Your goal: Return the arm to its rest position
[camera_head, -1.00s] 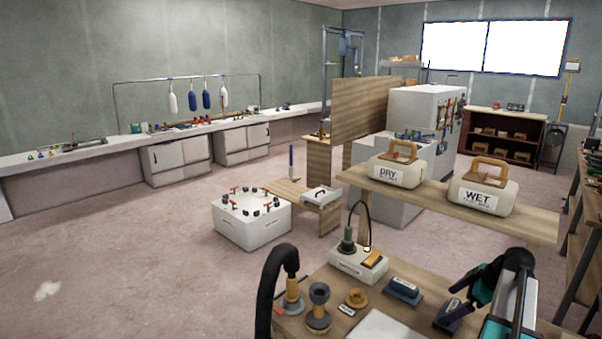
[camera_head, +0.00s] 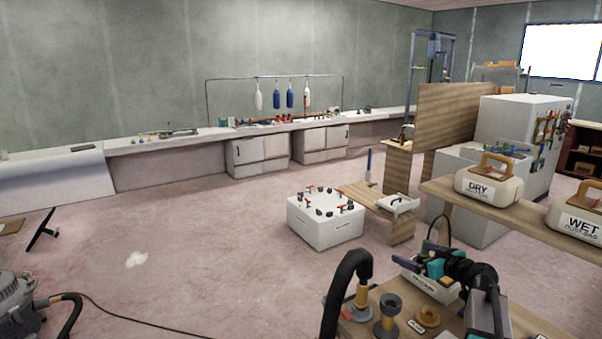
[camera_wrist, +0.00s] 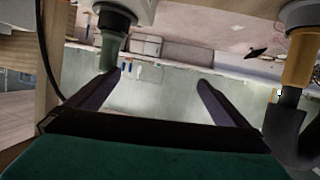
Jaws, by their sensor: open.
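My gripper (camera_head: 408,254) is in the lower right of the head view, above the wooden bench (camera_head: 455,325) with the tools. Its teal body and dark fingers overlap the white box on that bench. In the wrist view my gripper (camera_wrist: 159,78) has its two dark fingers wide apart. Nothing is between them; the far wall and floor show upside down through the gap. A green-and-black tool (camera_wrist: 114,35) shows close by the left finger, and whether it touches cannot be told. My arm is folded, with its lower part cut off by the picture edge.
A black hose (camera_head: 345,290) arches up at the bench's left end. The shelf with the DRY bag (camera_head: 488,185) and WET bag (camera_head: 575,218) is behind the arm. A white box (camera_head: 325,230) stands on the floor. A vacuum (camera_head: 15,305) is lower left. The middle floor is open.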

